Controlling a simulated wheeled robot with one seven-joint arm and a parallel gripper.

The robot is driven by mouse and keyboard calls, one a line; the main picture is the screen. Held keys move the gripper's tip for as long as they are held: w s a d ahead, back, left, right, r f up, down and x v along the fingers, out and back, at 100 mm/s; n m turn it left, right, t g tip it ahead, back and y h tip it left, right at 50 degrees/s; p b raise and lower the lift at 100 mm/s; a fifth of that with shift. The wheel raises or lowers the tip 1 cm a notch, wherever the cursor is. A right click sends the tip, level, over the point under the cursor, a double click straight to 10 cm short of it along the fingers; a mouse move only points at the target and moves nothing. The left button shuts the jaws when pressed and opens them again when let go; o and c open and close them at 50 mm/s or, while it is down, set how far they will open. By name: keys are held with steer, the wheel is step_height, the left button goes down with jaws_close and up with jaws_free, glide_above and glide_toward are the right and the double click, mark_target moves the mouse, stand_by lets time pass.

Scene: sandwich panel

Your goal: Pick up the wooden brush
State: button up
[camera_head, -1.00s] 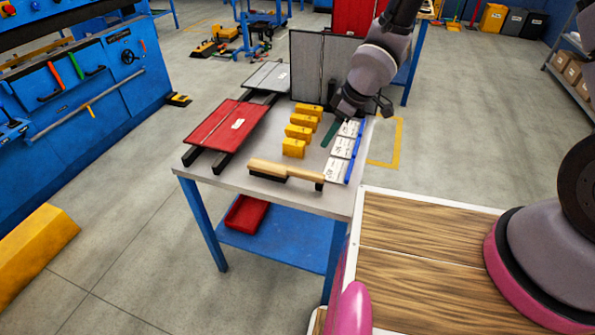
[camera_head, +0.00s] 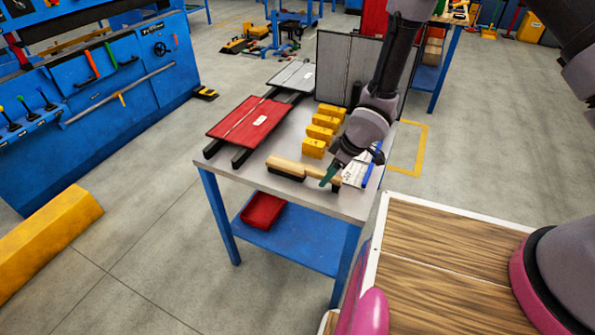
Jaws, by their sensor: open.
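The wooden brush (camera_head: 287,165) lies near the front edge of the grey table top, with dark bristles under its left, thicker part. Its thin handle points right. My gripper (camera_head: 335,174) comes down from above at the handle's right end. A teal finger overlaps the handle in the picture and hides part of it. The jaws are open. I cannot tell whether a finger touches the handle or how high it is above it.
Several yellow blocks (camera_head: 313,148) stand in a row behind the brush. White labelled cards (camera_head: 356,172) and a blue strip (camera_head: 373,167) lie right of my gripper. A red panel (camera_head: 247,123) rests on dark rails at left.

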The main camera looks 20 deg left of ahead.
steer(key=shift+a+f, duration=0.2)
steer(key=shift+f, duration=0.25)
steer(key=shift+c, duration=0.3)
jaws_close()
steer(key=shift+r, duration=0.2)
